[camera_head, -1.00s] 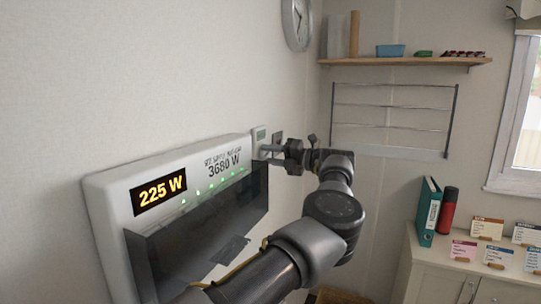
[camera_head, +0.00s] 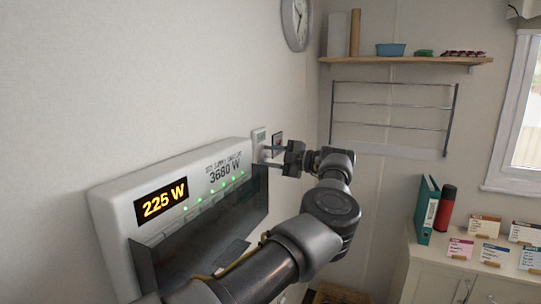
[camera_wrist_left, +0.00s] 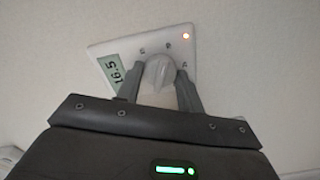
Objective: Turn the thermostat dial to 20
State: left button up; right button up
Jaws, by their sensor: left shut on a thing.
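The thermostat (camera_head: 259,136) is a small white wall unit beyond the far end of the power panel. In the left wrist view, its white plate (camera_wrist_left: 181,50) shows a display (camera_wrist_left: 113,73) reading 16.5 and a lit orange lamp (camera_wrist_left: 186,36). The round, pale dial (camera_wrist_left: 158,70) sits between the two fingers of my left gripper (camera_head: 270,154), which is shut on it. The dial's lower part is hidden by the gripper body, and the marks around it are too small to read surely. My right gripper is not in view.
The power panel (camera_head: 116,204), reading 225 W and 3680 W, juts from the wall beside my left arm. A wire rack (camera_head: 390,106), shelf (camera_head: 405,60) and cabinet (camera_head: 440,262) stand beyond.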

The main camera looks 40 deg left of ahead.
pick_arm(q)
jog(key=shift+m, duration=0.6)
jog(key=o, duration=1)
jog(key=shift+d, duration=0.1)
jog(key=shift+w+d+f, duration=0.15)
jog(key=shift+d, duration=0.15)
jog(key=shift+b+v, duration=1.65)
jog(key=shift+v, duration=3.35)
